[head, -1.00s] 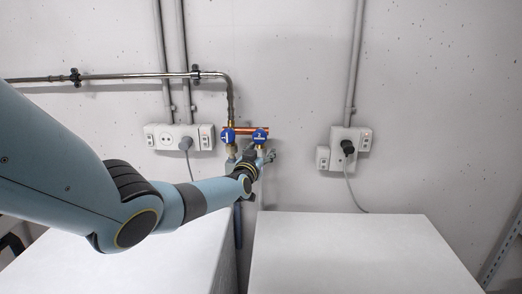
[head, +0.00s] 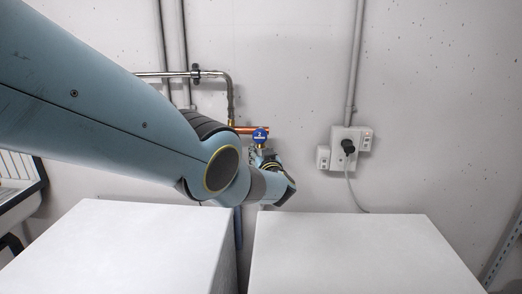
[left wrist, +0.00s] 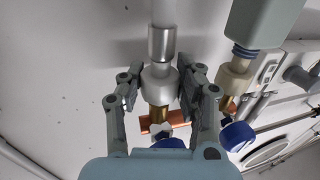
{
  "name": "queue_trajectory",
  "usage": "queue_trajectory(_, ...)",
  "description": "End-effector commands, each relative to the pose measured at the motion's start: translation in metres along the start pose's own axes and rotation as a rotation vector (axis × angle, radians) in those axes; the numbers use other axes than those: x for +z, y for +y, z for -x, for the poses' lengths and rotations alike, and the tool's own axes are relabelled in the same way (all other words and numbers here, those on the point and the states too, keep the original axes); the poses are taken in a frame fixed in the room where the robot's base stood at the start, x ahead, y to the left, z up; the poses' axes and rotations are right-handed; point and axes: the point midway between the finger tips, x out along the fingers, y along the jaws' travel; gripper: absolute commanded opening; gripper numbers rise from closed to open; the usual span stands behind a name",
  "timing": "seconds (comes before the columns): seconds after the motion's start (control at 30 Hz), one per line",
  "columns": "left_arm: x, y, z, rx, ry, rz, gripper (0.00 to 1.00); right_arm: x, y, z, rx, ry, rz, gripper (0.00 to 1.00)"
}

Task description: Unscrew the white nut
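In the left wrist view the white nut (left wrist: 160,84) sits on a brass fitting, between a grey-white pipe end and a blue valve. My left gripper (left wrist: 161,80) has one finger on each side of the nut. Both pads appear to touch it, though the contact edges are small in the picture. In the head view my left gripper (head: 266,160) is at the valve fittings on the wall, partly hidden by my own wrist, and the nut cannot be made out. My right gripper is in neither view.
A second fitting with a cream nut (left wrist: 235,76) and blue valve handle (left wrist: 237,136) stands close to my right finger in the wrist view. A blue valve (head: 260,135) hangs from a copper pipe (head: 245,130). Two white boxes (head: 150,235) (head: 350,250) stand below, with a narrow gap between.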

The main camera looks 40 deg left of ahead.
Motion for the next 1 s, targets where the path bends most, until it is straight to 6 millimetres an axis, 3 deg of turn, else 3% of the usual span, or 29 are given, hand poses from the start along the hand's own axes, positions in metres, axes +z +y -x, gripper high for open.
queue_trajectory(0.03, 0.000, 0.000, 0.000, 0.001, 0.000, 0.000, 0.18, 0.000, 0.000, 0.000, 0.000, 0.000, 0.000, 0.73)
queue_trajectory(0.13, 0.000, 0.000, 0.000, 0.001, 0.000, 0.000, 0.05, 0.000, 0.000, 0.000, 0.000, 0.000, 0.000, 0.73)
queue_trajectory(0.37, -0.003, -0.002, 0.000, 0.079, 0.001, -0.004, 0.05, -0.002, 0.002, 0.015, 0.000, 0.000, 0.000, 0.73)
queue_trajectory(0.57, -0.001, -0.004, 0.000, 0.321, 0.001, -0.011, 0.05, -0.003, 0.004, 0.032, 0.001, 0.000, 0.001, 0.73)
queue_trajectory(0.73, 0.005, -0.001, 0.000, 0.472, 0.003, -0.002, 0.04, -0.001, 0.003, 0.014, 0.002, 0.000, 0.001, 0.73)
queue_trajectory(1.0, 0.002, 0.001, 0.001, 0.505, -0.002, 0.001, 0.04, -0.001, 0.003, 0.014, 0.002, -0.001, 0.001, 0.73)
